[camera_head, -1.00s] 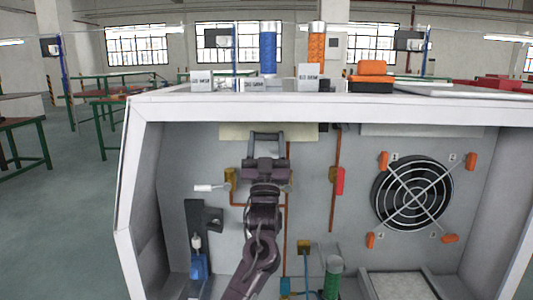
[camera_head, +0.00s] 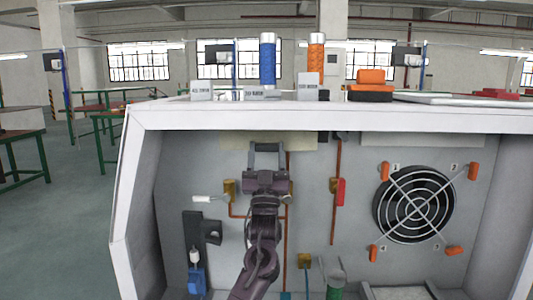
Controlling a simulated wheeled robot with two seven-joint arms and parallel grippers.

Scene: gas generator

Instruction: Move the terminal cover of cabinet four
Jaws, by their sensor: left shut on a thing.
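My left gripper (camera_head: 266,160) reaches up from the bottom of the picture into the open white cabinet (camera_head: 330,117). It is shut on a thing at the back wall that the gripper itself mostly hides. A pale cream panel (camera_head: 235,140), which may be the terminal cover, lies flat along the upper back wall behind the fingertips. I cannot tell whether the fingers touch this panel. My right gripper is not in view.
A round black fan (camera_head: 414,205) with orange clips (camera_head: 473,171) is at the right. A red-handled valve (camera_head: 341,192), a white-handled valve (camera_head: 203,199) and copper pipes flank the arm. Blue (camera_head: 267,60) and orange (camera_head: 316,53) cylinders stand on the cabinet top.

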